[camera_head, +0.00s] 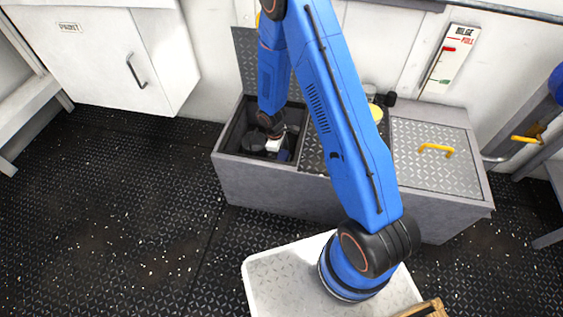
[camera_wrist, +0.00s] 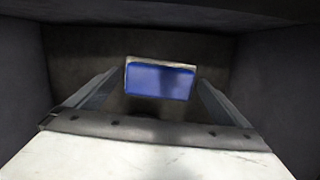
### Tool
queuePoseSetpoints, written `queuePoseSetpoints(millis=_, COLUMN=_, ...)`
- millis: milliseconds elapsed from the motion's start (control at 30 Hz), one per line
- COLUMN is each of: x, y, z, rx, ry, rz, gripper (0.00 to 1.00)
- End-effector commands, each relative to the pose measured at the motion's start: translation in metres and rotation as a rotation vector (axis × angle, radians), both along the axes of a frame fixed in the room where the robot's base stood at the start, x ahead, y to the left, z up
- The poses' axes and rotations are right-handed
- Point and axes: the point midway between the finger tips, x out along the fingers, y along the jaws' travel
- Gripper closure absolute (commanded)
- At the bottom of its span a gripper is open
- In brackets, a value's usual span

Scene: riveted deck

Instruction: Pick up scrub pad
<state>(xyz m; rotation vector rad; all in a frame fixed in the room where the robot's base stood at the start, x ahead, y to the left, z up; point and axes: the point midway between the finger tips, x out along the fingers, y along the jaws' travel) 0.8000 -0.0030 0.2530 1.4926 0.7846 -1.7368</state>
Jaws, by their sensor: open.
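The scrub pad (camera_wrist: 160,82) is a blue block with a pale edge, seen in the wrist view inside a dark compartment. My gripper (camera_wrist: 158,92) is open, with one finger on each side of the pad in the picture. I cannot tell whether the fingers touch it or how far above it they are. In the head view my gripper (camera_head: 277,149) is down inside the open bin at the left of the grey bench. A small blue patch (camera_head: 285,155) beside it looks like the pad, mostly hidden.
The open bin (camera_head: 228,152) has close dark walls around my gripper, and its lid (camera_head: 245,62) stands raised behind. A shut lid with a yellow handle (camera_head: 435,150) is at the bench's right. A white cabinet (camera_head: 100,60) is at the left. The floor between is clear.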

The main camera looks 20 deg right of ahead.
Motion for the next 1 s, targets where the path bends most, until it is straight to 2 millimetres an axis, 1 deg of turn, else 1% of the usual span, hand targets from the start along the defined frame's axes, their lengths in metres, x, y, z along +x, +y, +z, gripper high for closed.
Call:
queuePoseSetpoints(millis=33, x=-0.001, y=-0.001, z=-0.006, rx=0.000, ry=0.001, rz=0.000, gripper=0.00)
queuePoseSetpoints(millis=133, x=-0.001, y=-0.001, z=-0.011, rx=0.001, ry=-0.001, rz=-0.001, gripper=0.00)
queuePoseSetpoints(millis=400, x=-0.001, y=-0.001, z=-0.012, rx=0.001, ry=-0.001, rz=0.000, gripper=0.00)
queuePoseSetpoints(millis=433, x=-0.001, y=-0.001, z=-0.012, rx=0.001, ry=-0.001, rz=0.000, gripper=0.05)
queuePoseSetpoints(millis=467, x=-0.001, y=-0.001, z=-0.012, rx=0.001, ry=-0.001, rz=-0.001, gripper=0.12)
queuePoseSetpoints(millis=500, x=-0.001, y=-0.001, z=-0.012, rx=0.001, ry=-0.001, rz=-0.001, gripper=0.21)
queuePoseSetpoints(millis=533, x=-0.001, y=-0.001, z=-0.012, rx=0.001, ry=-0.001, rz=-0.001, gripper=0.29)
queuePoseSetpoints(millis=833, x=-0.001, y=-0.001, z=-0.012, rx=0.001, ry=-0.001, rz=-0.001, gripper=0.30)
queuePoseSetpoints(millis=1000, x=0.000, y=-0.001, z=-0.002, rx=0.001, ry=-0.002, rz=-0.002, gripper=0.30)
